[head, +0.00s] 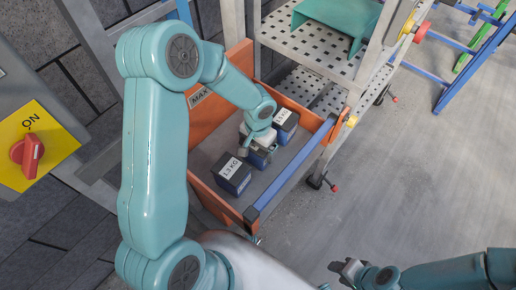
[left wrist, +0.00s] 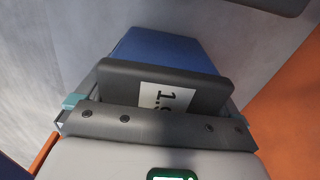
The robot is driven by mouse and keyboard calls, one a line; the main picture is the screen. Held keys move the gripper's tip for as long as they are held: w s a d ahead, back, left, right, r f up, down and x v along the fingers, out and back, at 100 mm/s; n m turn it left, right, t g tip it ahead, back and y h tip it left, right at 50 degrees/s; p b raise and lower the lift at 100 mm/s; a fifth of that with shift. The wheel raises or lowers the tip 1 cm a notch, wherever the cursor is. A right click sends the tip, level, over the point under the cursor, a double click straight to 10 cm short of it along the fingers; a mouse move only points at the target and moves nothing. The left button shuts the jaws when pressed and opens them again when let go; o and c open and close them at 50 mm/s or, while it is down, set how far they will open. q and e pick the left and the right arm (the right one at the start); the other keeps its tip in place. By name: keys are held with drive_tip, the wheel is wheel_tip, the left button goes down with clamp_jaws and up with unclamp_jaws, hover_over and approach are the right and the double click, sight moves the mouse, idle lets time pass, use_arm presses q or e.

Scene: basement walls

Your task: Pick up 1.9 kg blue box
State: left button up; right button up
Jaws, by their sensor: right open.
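The 1.9 kg blue box (left wrist: 165,48) fills the middle of the left wrist view, with a dark face and a white label that reads "1.9", partly cut off. In the head view a blue box (head: 258,159) sits mostly hidden under my left gripper (head: 256,146), between two other boxes. My right gripper (head: 346,268) is open and empty over the floor, at the bottom of the head view.
A box marked "1.3 KG" (head: 233,174) and another labelled box (head: 286,121) flank the middle one. They lie in an orange drawer (head: 204,165) with a blue front bar (head: 292,178). A perforated metal shelf (head: 316,45) stands behind. A red switch (head: 27,155) is at left.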

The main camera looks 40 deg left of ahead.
use_arm(q)
drive_tip(key=shift+w, duration=0.15)
drive_tip(key=shift+c, duration=0.5)
drive_tip(key=shift+r, duration=0.1)
drive_tip(key=shift+r, duration=0.1)
